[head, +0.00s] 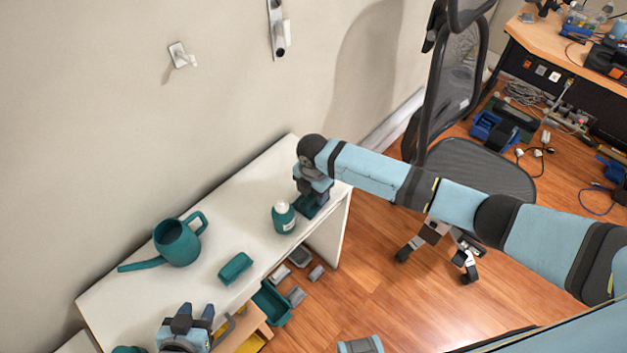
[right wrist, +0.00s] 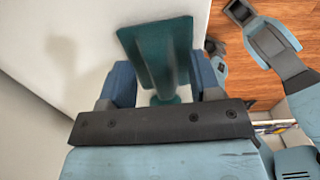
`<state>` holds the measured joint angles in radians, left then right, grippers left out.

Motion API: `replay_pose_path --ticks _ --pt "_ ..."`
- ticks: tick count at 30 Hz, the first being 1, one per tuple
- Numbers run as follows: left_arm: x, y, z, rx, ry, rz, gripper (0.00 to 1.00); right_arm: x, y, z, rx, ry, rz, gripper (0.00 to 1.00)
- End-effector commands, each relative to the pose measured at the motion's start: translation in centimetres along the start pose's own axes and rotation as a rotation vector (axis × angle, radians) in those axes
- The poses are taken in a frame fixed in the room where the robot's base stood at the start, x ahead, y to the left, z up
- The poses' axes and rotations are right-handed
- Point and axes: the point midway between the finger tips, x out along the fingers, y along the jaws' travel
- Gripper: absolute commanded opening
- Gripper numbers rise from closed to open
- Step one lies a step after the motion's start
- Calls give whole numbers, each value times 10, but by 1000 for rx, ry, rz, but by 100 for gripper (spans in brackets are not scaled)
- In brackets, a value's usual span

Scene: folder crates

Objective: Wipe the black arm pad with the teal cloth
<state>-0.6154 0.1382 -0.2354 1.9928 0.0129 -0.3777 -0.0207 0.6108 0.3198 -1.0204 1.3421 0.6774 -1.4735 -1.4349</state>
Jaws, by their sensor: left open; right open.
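A flat teal item (head: 312,206) lies on the white desk, below and between the fingers of my right gripper (head: 312,190). In the right wrist view this teal item (right wrist: 155,50) shows a raised ridge along it, with the open fingers on either side. A second teal piece (head: 235,268), a small rounded block, lies nearer the desk's front edge. I cannot tell for certain which is the cloth. My left gripper (head: 195,318) is open and empty at the bottom left. A black mesh office chair (head: 455,90) stands behind my right arm; I cannot clearly pick out its arm pad.
The white desk (head: 140,290) also holds a teal watering can (head: 177,243) and a teal bottle (head: 283,218) close to my right gripper. An open drawer and a teal bin (head: 272,303) are at the desk's front.

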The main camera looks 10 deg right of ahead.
Motion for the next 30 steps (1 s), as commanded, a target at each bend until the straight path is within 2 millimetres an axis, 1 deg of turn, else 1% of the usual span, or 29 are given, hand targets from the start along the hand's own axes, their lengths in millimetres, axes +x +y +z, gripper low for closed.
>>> replay_pose_path --ticks 4,12,14,15,17,18,19,20,21,22,30 --pt "0 -1 0 1 0 -1 43 7 0 0 0 0 0 57" --pt "0 -1 0 2 1 -1 43 8 0 0 0 -1 1 57" --pt "0 -1 0 2 1 -1 43 8 0 0 0 -1 1 44" --pt "0 -1 0 2 1 -1 43 8 0 0 0 -1 1 34" --pt "0 -1 0 2 1 -1 43 8 0 0 0 0 1 21" --pt "0 -1 0 2 1 -1 43 8 0 0 0 -1 1 12" --pt "0 -1 0 2 1 -1 43 8 0 0 0 -1 1 5" --pt "0 -1 0 2 1 -1 43 8 0 0 0 0 1 4" --pt "0 -1 0 2 1 -1 43 8 0 0 0 0 1 32" --pt "0 -1 0 2 1 -1 43 8 0 0 0 0 1 38" --pt "0 -1 -1 2 2 -1 43 8 0 0 0 -1 1 38"
